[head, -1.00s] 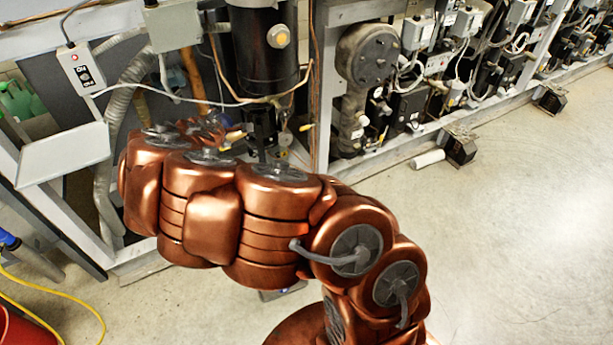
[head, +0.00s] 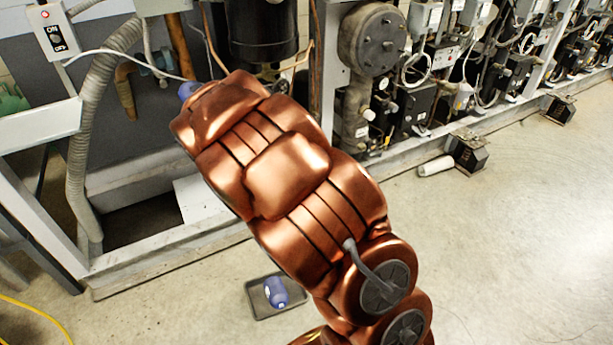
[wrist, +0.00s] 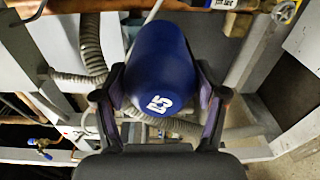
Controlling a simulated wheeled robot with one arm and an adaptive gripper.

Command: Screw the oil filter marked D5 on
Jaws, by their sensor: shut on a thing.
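A dark blue oil filter (wrist: 162,65) with a white mark that looks like D5 fills the middle of the wrist view. My gripper (wrist: 160,108) is shut on it, with a dark finger on each side. In the head view a small blue piece (head: 187,90) shows past the far end of my arm, which seems to be this filter. The gripper itself is hidden there behind the arm. Another blue filter (head: 275,291) lies in a dark tray (head: 258,313) on the floor; its mark cannot be read. I cannot make out the filter's mount.
A black compressor cylinder (head: 264,30) stands in the rack just behind my arm. A grey corrugated hose (head: 84,150) hangs at left, near a switch box (head: 55,32). A white cylinder (head: 436,166) lies on the floor by the rack.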

